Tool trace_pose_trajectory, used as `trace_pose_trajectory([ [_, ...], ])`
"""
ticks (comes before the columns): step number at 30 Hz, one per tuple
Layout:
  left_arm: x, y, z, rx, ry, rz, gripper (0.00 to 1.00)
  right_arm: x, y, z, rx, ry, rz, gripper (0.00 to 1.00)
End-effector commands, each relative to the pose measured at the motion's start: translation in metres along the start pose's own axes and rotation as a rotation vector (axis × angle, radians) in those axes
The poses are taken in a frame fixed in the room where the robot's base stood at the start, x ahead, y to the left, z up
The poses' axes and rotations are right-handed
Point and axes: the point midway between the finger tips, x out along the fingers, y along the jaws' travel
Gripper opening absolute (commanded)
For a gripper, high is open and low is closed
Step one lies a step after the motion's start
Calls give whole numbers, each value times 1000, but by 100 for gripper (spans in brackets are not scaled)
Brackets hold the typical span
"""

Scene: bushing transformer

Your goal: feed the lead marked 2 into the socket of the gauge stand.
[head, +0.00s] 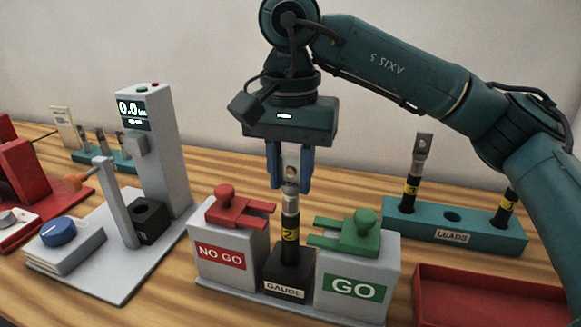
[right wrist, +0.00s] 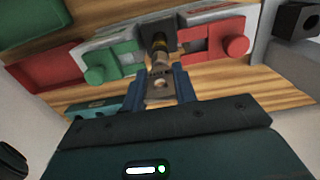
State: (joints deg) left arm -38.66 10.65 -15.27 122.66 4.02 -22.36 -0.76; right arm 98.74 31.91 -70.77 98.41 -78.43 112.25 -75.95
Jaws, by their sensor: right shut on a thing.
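The lead marked 2 (head: 290,234) stands upright, with a metal lug on top, a black sleeve and a yellow band. My right gripper (head: 290,182) is shut on its lug end from above; in the right wrist view the fingers (right wrist: 160,88) close on the lug. The lead's lower end meets the top of the dark block labelled GAUGE (head: 285,283), the socket of the gauge stand. The socket mouth is hidden behind the lead, so I cannot tell how deep the lead sits. My left gripper is not in view.
The red NO GO slide (head: 236,208) and green GO slide (head: 357,236) flank the lead closely. A teal LEADS rack (head: 484,238) holds two leads and an empty hole. A red tray (head: 490,300) lies front right. A grey tester (head: 160,150) stands left.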

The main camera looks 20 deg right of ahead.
Motion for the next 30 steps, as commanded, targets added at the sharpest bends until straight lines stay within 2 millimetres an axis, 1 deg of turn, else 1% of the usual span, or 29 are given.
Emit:
trace_pose_trajectory([
  [3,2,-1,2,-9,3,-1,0,5,0,0,1,1,-2,0],
  [13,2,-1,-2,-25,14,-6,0,6,0,0,1,1,-2,0],
  [14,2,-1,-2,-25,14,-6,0,6,0,0,1,1,-2,29],
  [15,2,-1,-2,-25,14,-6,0,6,0,0,1,1,-2,32],
  [23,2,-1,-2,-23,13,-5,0,6,0,0,0,1,-1,53],
  [30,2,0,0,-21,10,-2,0,6,0,0,0,0,1,53],
])
